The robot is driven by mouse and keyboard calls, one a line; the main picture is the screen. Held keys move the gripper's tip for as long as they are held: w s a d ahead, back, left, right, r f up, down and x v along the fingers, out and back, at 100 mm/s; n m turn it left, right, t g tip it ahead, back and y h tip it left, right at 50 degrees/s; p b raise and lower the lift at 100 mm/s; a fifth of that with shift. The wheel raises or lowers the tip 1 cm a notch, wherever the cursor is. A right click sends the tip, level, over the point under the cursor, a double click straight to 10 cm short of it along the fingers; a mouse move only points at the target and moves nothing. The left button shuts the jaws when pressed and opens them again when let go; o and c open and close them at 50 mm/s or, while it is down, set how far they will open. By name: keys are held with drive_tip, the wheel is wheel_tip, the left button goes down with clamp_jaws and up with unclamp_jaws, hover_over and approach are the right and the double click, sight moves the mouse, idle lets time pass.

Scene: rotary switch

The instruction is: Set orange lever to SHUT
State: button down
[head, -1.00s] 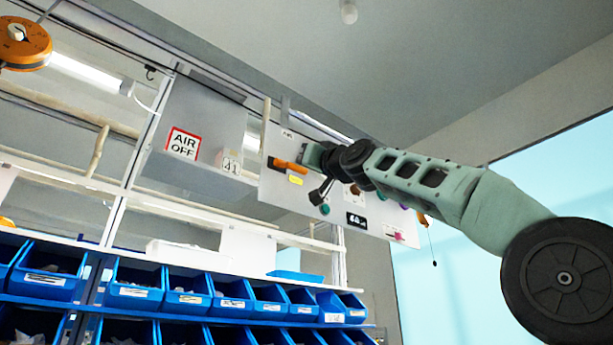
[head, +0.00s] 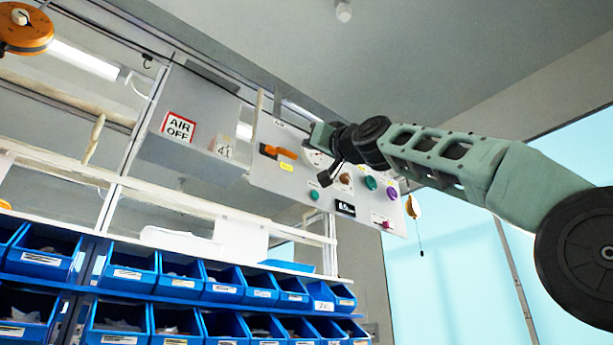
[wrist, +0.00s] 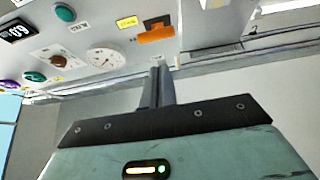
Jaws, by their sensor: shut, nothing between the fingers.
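The orange lever (head: 284,153) is on the grey control panel (head: 262,184), left of my gripper. In the wrist view the orange lever (wrist: 156,35) shows above my fingertips, with a visible gap. My gripper (head: 320,135) is in front of the panel's upper part; its fingers are hard to make out there. In the wrist view my gripper (wrist: 159,70) has its fingers together and empty. I cannot read any position marking at the lever.
A yellow label (head: 287,168) sits below the lever. A round gauge (wrist: 106,57), a green button (head: 314,195), other knobs and a dark display (head: 345,208) share the panel. An AIR OFF sign (head: 179,127) is on a box to the left. Blue bins (head: 130,275) fill shelves below.

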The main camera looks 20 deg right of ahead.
drive_tip(key=shift+s+d+f+b, duration=0.15)
drive_tip(key=shift+s+f+b, duration=0.2)
drive_tip(key=shift+f+b, duration=0.15)
drive_tip(key=shift+s+d+f+b, duration=0.1)
drive_tip(key=shift+s+f+b, duration=0.25)
drive_tip(key=shift+f, duration=0.25)
